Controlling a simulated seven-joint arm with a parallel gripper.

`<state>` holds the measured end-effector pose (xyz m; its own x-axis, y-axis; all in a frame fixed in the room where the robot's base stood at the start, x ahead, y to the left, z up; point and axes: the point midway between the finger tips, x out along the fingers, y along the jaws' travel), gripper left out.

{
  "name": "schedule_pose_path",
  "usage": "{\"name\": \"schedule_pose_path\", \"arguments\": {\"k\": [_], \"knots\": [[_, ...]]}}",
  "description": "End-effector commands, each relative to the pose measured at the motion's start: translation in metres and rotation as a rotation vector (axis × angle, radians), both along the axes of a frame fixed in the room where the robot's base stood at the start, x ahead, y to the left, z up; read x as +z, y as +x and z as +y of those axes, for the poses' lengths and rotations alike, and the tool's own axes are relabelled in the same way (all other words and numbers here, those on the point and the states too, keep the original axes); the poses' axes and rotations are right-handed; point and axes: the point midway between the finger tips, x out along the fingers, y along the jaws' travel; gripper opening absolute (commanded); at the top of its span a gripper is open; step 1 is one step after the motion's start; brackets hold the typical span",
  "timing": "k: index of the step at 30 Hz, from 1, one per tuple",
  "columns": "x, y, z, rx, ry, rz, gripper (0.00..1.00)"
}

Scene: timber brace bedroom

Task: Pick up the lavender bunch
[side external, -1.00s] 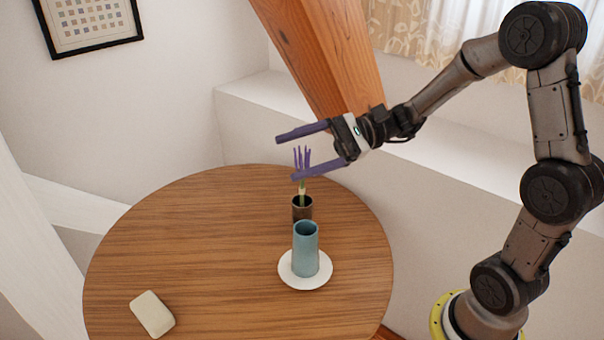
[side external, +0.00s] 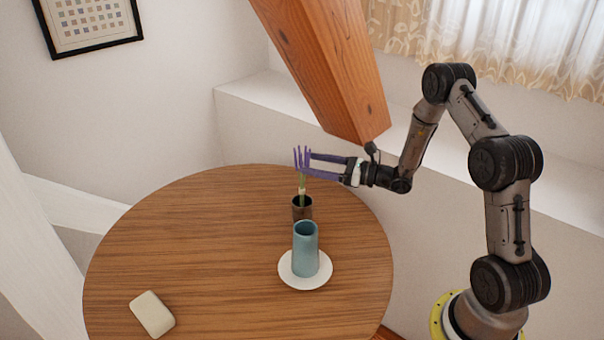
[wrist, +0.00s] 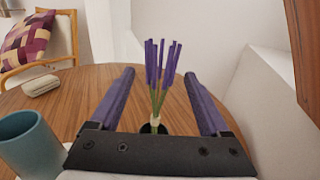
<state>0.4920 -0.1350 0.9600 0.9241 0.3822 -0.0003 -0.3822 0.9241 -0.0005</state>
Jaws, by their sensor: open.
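The lavender bunch (side external: 302,180) has purple tips and green stems tied with a pale band, and stands upright in a small dark cup (side external: 302,209) on the round wooden table. My gripper (side external: 306,166) is open, reaching in from the right at the height of the purple tips and upper stems. In the wrist view the lavender bunch (wrist: 160,80) rises between the two purple fingers of my gripper (wrist: 160,84), with a gap on both sides. The cup's lower part is hidden behind the gripper body there.
A teal vase (side external: 306,249) on a white plate (side external: 291,278) stands just in front of the cup. A pale soap-like block (side external: 152,314) lies at the table's front left. A timber beam (side external: 330,70) hangs above and behind my gripper.

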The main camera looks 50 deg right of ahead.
Motion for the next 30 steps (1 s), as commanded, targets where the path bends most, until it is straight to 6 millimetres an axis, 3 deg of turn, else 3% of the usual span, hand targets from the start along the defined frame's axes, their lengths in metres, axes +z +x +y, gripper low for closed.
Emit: {"name": "schedule_pose_path", "arguments": {"k": [10, 18, 28, 30], "knots": [[0.0, 0.028, 0.012, 0.002, 0.0, 0.0, 0.8], [0.0, 0.062, 0.025, 0.002, 0.0, -0.002, 0.8], [-0.001, 0.068, 0.027, 0.001, 0.001, 0.0, 0.8], [-0.001, 0.068, 0.027, 0.0, 0.001, 0.0, 0.67]]}}
